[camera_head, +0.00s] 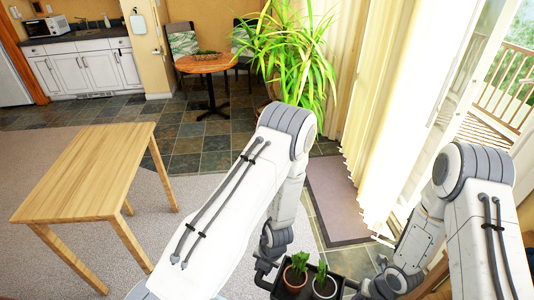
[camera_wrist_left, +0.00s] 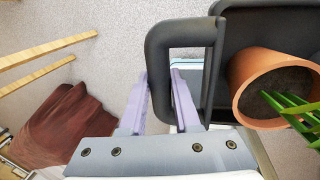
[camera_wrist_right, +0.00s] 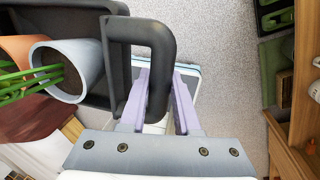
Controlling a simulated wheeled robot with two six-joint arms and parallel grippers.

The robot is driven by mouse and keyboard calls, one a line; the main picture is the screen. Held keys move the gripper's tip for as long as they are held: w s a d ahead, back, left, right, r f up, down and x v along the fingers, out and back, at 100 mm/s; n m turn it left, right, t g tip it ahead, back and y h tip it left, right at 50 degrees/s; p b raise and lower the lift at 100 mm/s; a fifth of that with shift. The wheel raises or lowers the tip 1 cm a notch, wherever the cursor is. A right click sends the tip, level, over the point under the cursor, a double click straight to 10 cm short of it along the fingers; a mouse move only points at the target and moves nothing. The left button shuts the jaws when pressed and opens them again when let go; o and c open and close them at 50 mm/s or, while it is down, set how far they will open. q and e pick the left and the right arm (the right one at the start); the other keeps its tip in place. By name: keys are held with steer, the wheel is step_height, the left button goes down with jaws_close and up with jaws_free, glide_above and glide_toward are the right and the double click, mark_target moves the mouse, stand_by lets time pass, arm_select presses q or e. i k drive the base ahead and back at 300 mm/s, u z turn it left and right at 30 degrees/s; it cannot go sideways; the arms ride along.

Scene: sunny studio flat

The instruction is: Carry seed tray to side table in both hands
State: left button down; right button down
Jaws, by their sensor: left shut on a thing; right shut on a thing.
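The black seed tray (camera_head: 312,266) is at the bottom of the head view, with a terracotta pot (camera_head: 296,274) and a pale grey pot (camera_head: 324,284) in it, both with green plants. My left gripper (camera_wrist_left: 164,92) is shut on the tray's left black handle (camera_wrist_left: 184,31). My right gripper (camera_wrist_right: 158,90) is shut on the right handle (camera_wrist_right: 150,32). The tray is held up between both arms and looks roughly level. In the head view both fingertips are hard to see. A light wooden table (camera_head: 92,165) with a bare top stands to the left.
A large leafy plant (camera_head: 290,50) is ahead, beside cream curtains (camera_head: 395,100). A doormat (camera_head: 336,200) lies by the glass door. Carpet (camera_head: 190,215) is clear between tray and light table.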

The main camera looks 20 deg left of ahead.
mark_target(95, 161)
steer(key=u, duration=0.45)
steer(key=i, duration=4.3)
steer(key=u, duration=2.5)
